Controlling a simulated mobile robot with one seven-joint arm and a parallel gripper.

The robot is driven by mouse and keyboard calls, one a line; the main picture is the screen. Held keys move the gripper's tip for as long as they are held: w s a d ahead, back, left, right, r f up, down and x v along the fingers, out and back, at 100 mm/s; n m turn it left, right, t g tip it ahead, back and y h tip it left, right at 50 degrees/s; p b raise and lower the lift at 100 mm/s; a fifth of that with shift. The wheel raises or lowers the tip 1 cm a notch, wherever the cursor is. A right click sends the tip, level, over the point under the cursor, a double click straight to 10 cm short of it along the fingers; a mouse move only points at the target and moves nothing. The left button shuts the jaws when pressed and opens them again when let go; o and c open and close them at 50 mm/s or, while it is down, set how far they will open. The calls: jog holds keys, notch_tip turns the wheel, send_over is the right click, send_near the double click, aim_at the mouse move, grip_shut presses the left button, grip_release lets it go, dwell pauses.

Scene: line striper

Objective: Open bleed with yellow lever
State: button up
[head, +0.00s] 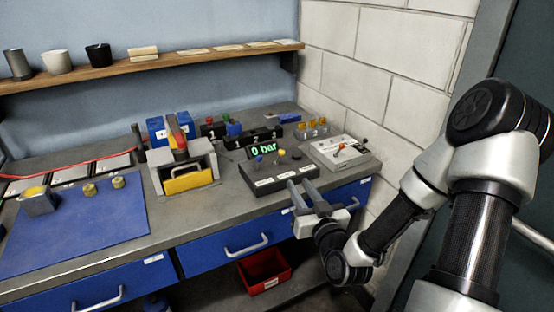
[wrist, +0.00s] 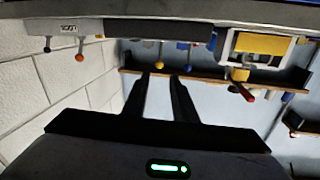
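A dark grey control box (head: 270,178) stands on the bench with a green "0 bar" display (head: 264,148) behind it. A small yellow-topped lever (head: 281,153) rises from its top, with a blue knob to its left and a dark one to its right. In the wrist view, which is upside down, a yellow knob (wrist: 160,65) hangs beyond my fingers. My gripper (head: 299,182) is in front of the box's right front edge, fingers apart and empty. It also shows in the wrist view (wrist: 160,76). Whether the fingertips touch the box cannot be told.
A white panel (head: 341,152) with an orange-topped lever is right of the box. A press with a yellow front (head: 188,180) stands to the left. Blue drawers (head: 235,245) with handles are below the bench edge, and a red bin (head: 264,272) lies lower. A brick wall is at right.

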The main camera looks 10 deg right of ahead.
aim_at(281, 155)
jog(key=w, duration=0.5)
jog(key=w+a, duration=0.1)
jog(key=w, duration=0.5)
jog(key=w+a, duration=0.1)
jog(key=w, duration=0.5)
jog(key=shift+w+a, duration=0.1)
jog(key=shift+a, duration=0.15)
grip_shut()
